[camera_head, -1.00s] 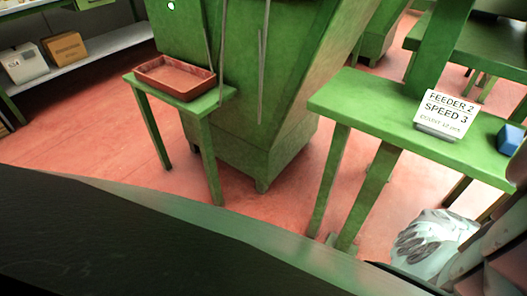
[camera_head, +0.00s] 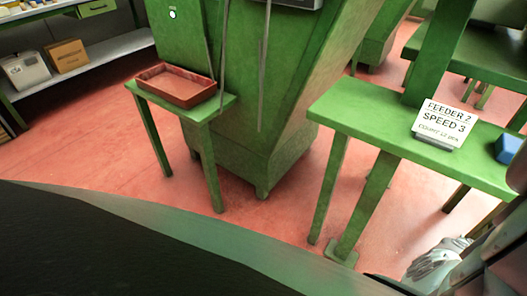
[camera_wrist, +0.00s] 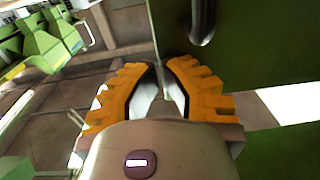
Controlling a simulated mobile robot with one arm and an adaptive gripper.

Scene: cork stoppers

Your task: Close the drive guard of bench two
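In the wrist view my gripper (camera_wrist: 160,66) has two orange ribbed fingers with pale inner pads. A narrow gap shows between the tips, and I see nothing held. A flat green panel (camera_wrist: 250,75) fills the upper right beyond the fingers, its left edge lining up with the gap. A dark metal bar handle (camera_wrist: 202,20) is on this panel, above and right of the fingertips and apart from them. Whether this panel is the drive guard of bench two I cannot tell. In the head view my gripper is out of sight, and no guard is clearly identifiable.
A green machine (camera_head: 240,110) stands mid-view. A red tray (camera_head: 192,101) rests on a small green table (camera_head: 222,103) beside it. A green bench (camera_head: 350,108) at right bears a "FEEDER 2 SPEED 3" sign (camera_head: 446,120) and a blue block (camera_head: 508,148). Red floor (camera_head: 90,130) is open at left.

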